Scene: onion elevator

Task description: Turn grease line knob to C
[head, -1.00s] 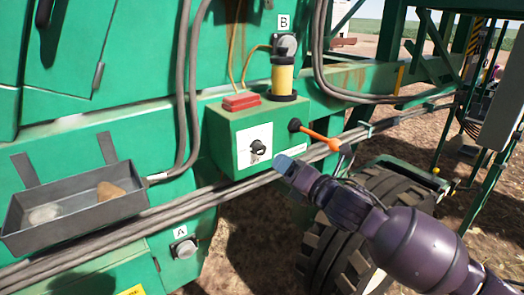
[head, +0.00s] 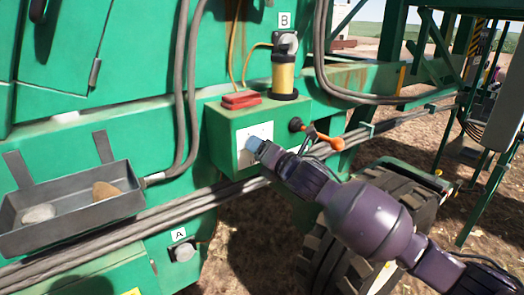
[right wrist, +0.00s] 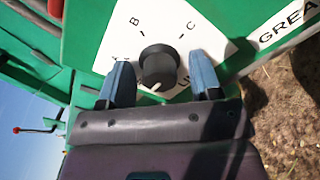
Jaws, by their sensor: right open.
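The grease line knob (right wrist: 160,66) is a round black knob on a white dial plate (right wrist: 112,28). In the right wrist view, the letters B (right wrist: 134,22) and C (right wrist: 190,27) show above it; other marks are partly covered by my fingers. A white mark on the knob is at its lower edge, away from C. My right gripper (right wrist: 160,62) is open, with one blue fingertip on each side of the knob; I cannot tell whether they touch it. In the head view, my right gripper (head: 257,147) hides the knob on the plate (head: 262,130). My left gripper is not in view.
An orange-handled lever (head: 326,141) is close above my right arm. A grey tray (head: 110,210) holding stones is at left.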

